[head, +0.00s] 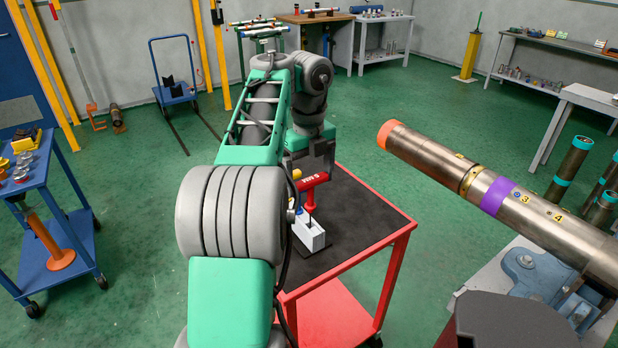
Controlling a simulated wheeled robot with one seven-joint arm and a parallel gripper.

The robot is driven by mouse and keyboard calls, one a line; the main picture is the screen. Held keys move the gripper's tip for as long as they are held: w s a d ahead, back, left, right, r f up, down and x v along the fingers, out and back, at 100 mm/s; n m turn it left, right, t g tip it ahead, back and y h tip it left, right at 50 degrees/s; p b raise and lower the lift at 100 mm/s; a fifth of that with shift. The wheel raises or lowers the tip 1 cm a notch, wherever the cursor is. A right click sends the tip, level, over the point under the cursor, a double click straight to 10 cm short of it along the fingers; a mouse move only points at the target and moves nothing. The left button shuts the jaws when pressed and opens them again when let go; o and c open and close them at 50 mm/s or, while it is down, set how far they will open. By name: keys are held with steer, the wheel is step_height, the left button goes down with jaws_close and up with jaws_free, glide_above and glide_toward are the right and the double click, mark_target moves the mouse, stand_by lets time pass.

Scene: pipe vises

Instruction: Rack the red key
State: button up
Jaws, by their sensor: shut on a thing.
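The red key (311,184) has a T-shaped handle with white lettering and a stem pointing down. My gripper (318,172) is shut on its handle, above the red cart. A pale grey block (309,236) stands on the cart's dark top (365,207), directly below the key. The key is roughly upright, and its thin dark lower end reaches down to the block's top. I cannot tell whether the tip is inside a hole or just in front of or above it.
A large pipe (520,207) with orange and purple bands lies in a blue vise (541,276) at right. The cart top right of the block is clear.

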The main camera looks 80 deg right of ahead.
mark_target(309, 199)
steer(key=shift+f+b, duration=3.1)
steer(key=shift+f, duration=0.1)
stand_by(1.8)
steer(key=o, duration=1.3)
steer(key=shift+c, duration=0.2)
step_height(309, 199, up, 8)
steer(key=p, duration=0.7)
steer(key=shift+f, duration=0.1)
